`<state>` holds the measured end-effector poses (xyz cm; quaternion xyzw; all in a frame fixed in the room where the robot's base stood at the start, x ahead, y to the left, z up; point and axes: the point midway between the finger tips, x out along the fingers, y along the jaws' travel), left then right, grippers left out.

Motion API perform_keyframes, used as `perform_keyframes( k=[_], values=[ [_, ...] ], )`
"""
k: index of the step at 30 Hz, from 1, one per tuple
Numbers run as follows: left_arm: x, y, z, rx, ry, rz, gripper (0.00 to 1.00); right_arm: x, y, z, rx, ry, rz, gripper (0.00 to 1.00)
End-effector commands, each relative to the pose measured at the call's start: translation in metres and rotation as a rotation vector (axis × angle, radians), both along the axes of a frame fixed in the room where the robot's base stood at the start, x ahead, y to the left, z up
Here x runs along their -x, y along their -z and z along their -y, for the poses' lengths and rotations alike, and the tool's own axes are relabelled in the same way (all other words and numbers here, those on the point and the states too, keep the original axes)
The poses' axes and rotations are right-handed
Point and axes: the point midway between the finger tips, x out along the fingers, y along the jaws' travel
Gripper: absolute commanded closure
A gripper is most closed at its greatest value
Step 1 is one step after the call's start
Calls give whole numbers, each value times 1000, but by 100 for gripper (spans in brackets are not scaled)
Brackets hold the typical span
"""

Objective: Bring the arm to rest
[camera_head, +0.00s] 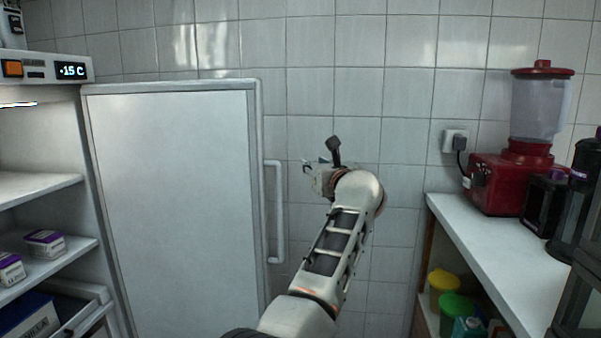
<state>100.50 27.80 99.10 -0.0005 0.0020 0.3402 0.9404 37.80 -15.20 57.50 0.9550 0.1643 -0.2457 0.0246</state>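My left arm rises from the bottom middle, and its gripper (320,156) is at the upper end, in front of the tiled wall. Its dark fingertip points up and a paler finger part sits apart to the left, so it looks open. I see nothing held between the fingers. The gripper is to the right of the open freezer door's handle (276,212), apart from it in the picture. My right gripper is not in view.
The freezer (45,68) at left stands open, with purple-topped boxes (45,243) on its shelf and its door (175,200) swung out. A white counter (490,245) at right bears a red blender (515,170). Yellow (443,285) and green (455,308) tubs sit below it.

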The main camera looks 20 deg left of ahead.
Motion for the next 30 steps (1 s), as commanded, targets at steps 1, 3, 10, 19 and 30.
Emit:
perform_keyframes(
  k=[1,3,10,19,30],
  values=[
    [-1,11,-5,2,-6,-12,70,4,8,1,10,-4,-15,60],
    [-1,14,-5,3,-8,-13,70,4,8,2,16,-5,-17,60],
    [-1,17,-6,6,-9,-16,70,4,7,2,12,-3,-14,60],
    [-1,14,-7,7,-11,-13,70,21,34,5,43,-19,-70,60],
    [19,-73,-14,-25,-22,66,70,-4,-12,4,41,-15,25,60]
  ],
)
